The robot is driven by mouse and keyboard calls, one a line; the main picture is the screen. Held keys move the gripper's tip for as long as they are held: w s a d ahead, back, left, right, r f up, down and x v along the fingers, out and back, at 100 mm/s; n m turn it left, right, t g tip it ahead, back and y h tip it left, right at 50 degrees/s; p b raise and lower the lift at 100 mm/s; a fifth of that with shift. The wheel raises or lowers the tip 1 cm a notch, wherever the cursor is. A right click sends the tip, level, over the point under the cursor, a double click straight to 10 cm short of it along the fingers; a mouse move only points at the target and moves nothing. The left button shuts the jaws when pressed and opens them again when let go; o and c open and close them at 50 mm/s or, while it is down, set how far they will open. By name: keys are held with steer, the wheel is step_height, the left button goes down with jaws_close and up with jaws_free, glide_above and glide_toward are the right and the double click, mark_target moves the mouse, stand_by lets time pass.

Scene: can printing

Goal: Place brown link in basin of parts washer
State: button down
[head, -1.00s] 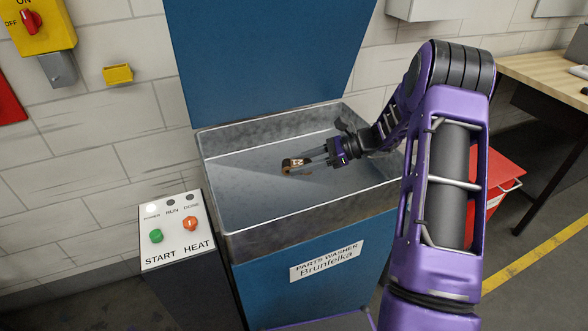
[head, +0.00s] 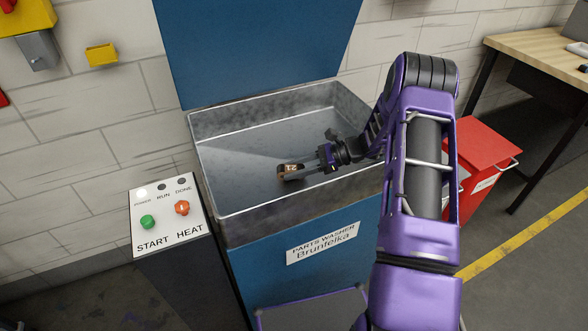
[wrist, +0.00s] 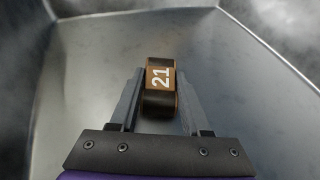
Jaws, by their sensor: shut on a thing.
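The brown link (head: 290,171) is a small brown and black piece. In the wrist view the brown link (wrist: 160,88) shows the number 21 on its face. My gripper (head: 303,170) is shut on it, and in the wrist view the two fingers of my gripper (wrist: 158,100) flank it. The parts washer (head: 312,258) is blue with its tall blue lid raised. Its grey metal basin (head: 240,160) is open, and the link is inside the basin's outline, over the floor. I cannot tell whether the link touches the floor.
A control panel (head: 168,215) with a green START button and an orange HEAT knob stands left of the washer. A red bin (head: 480,160) and a wooden workbench (head: 540,45) are to the right. The basin's metal rim surrounds my gripper; its floor looks clear.

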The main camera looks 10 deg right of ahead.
steer(key=shift+f, duration=0.1)
steer(key=shift+c, duration=1.8)
jaws_free()
steer(key=shift+d+r, duration=0.15)
steer(key=shift+r, duration=0.1)
steer(key=v, duration=1.1)
steer(key=shift+s+d, duration=0.1)
steer(key=shift+d, duration=0.05)
steer(key=shift+d+r, duration=0.15)
steer(key=shift+d, duration=0.05)
